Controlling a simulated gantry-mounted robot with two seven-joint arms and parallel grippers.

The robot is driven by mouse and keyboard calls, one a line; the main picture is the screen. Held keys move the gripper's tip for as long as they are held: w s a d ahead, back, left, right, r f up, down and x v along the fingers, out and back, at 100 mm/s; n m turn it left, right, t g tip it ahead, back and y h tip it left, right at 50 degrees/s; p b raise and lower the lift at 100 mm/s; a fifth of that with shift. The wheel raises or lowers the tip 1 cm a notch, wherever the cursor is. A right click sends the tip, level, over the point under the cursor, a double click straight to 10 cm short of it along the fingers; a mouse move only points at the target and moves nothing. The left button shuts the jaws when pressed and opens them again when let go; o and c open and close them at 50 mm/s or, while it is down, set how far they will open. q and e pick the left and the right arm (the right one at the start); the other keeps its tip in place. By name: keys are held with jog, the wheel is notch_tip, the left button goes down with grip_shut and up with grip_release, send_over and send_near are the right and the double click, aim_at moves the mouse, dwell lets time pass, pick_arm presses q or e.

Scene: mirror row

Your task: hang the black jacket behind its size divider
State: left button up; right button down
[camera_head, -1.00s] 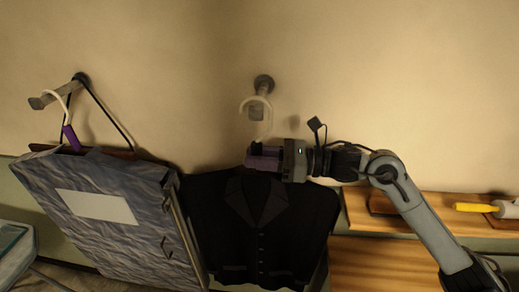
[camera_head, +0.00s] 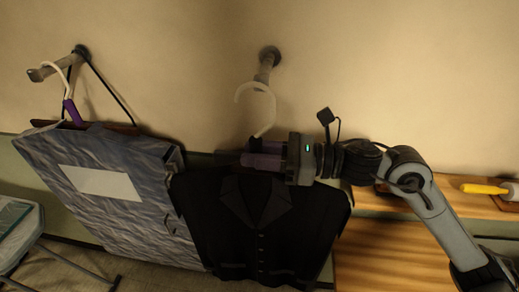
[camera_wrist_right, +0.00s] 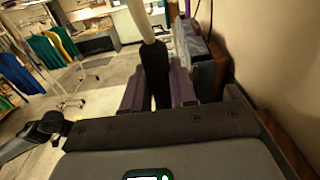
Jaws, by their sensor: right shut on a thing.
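The black jacket (camera_head: 262,225) hangs upright from a hanger with a white hook (camera_head: 256,100). My right gripper (camera_head: 263,158) is shut on the hanger's dark neck, just above the collar. In the right wrist view the dark neck (camera_wrist_right: 155,75) stands between my purple fingers (camera_wrist_right: 157,92). The hook's curved top shows near the front end of a grey wall peg (camera_head: 265,70); I cannot tell whether they touch. I cannot make out a size divider for certain; a purple piece (camera_head: 69,113) sits on a white hook at the left peg. My left gripper is out of view.
A blue-grey patterned case (camera_head: 105,180) with a blank white label hangs by the left peg (camera_head: 60,65), close beside the jacket. A wooden shelf (camera_head: 400,255) with a yellow-handled tool (camera_head: 485,188) is at right. A clothes rack (camera_wrist_right: 65,75) stands farther off.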

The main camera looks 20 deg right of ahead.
jog(key=s+a+b, duration=0.4)
jog(key=s+b, duration=0.2)
jog(key=s, duration=0.2)
jog(key=s+a+b, duration=0.4)
jog(key=s+b, duration=0.2)
jog(key=s, duration=0.1)
jog(key=shift+s+a+b, duration=0.35)
jog(key=shift+s, duration=0.05)
dwell(1.5)
jog(key=shift+r, duration=0.2)
dwell(0.5)
